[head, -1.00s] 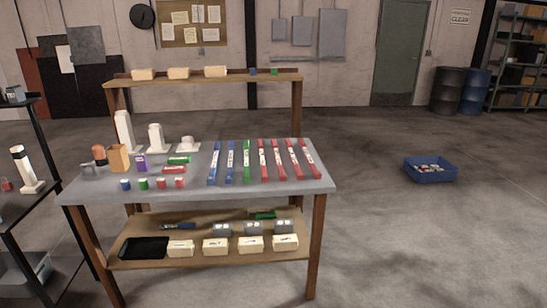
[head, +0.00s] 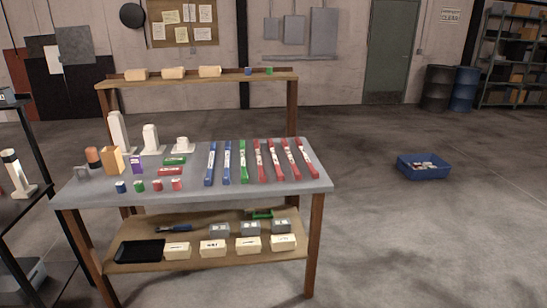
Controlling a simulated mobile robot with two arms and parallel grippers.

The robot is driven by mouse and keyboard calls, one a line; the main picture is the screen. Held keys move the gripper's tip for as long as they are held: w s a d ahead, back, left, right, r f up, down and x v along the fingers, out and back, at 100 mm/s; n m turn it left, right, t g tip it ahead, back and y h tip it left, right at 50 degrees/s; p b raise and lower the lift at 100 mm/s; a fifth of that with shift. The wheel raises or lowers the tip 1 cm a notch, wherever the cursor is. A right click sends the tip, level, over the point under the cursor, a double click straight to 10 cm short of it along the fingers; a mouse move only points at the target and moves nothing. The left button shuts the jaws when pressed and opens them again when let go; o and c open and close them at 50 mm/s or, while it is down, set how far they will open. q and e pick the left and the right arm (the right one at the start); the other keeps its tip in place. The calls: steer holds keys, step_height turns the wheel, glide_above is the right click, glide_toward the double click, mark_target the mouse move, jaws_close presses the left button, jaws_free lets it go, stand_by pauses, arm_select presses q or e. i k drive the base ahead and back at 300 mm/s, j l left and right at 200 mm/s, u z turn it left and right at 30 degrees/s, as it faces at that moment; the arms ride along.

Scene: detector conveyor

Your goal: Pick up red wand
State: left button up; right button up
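Several red wands lie side by side at the right of the grey tabletop (head: 240,194). The leftmost red wand (head: 260,161) lies beside a green wand (head: 243,162). The rightmost red wand (head: 306,158) is closest to the table's right edge. Two blue wands, one of them here (head: 210,164), lie left of the green one. All the wands lie flat, roughly parallel, with pale labels. Neither of my grippers is in the head view.
White stands (head: 118,132), an orange-brown box (head: 113,160) and small coloured blocks (head: 139,186) crowd the table's left half. A lower shelf (head: 200,257) holds cream boxes and a black tray (head: 140,251). A blue crate (head: 424,167) sits on open floor to the right.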

mark_target(279, 175)
steer(key=u, duration=5.3)
steer(key=z, duration=5.3)
steer(key=i+l, duration=0.3)
steer(key=i, duration=0.15)
steer(key=i+l, duration=0.3)
steer(key=i, duration=0.2)
steer(key=i+l+u, duration=0.1)
steer(key=i+l, duration=0.2)
steer(key=i, duration=0.15)
